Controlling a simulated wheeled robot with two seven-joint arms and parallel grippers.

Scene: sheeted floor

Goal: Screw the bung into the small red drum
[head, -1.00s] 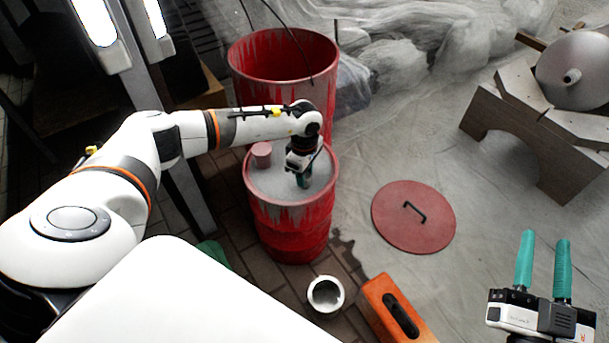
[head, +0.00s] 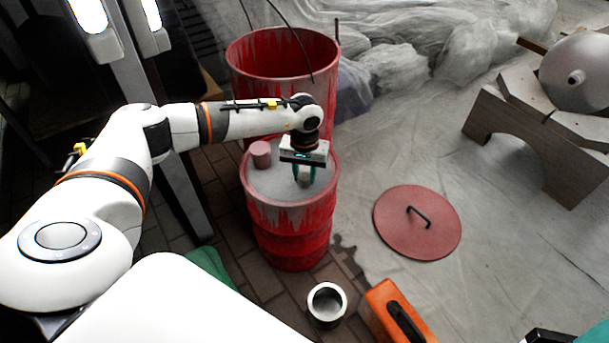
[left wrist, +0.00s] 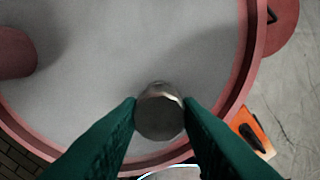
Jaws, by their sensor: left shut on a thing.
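The small red drum (head: 291,238) stands upright with a grey, worn top and a raised red rim. Its top (left wrist: 95,70) fills most of the left wrist view. My left gripper (head: 304,174) points down over the right part of that top. It is shut on the bung (left wrist: 160,113), a small round metal piece between the teal fingertips, near the drum's rim. The bung (head: 304,179) also shows in the head view, low between the fingers. I cannot tell whether it is seated in an opening. Only a bit of my right gripper (head: 590,337) shows in the bottom right corner.
A pink cylinder (head: 261,153) stands on the drum's top, left of my gripper. A larger open red drum (head: 250,75) is behind. A red lid (head: 412,235) lies on the sheeted floor at right. A metal cup (head: 326,318) and an orange toolbox (head: 378,303) are in front.

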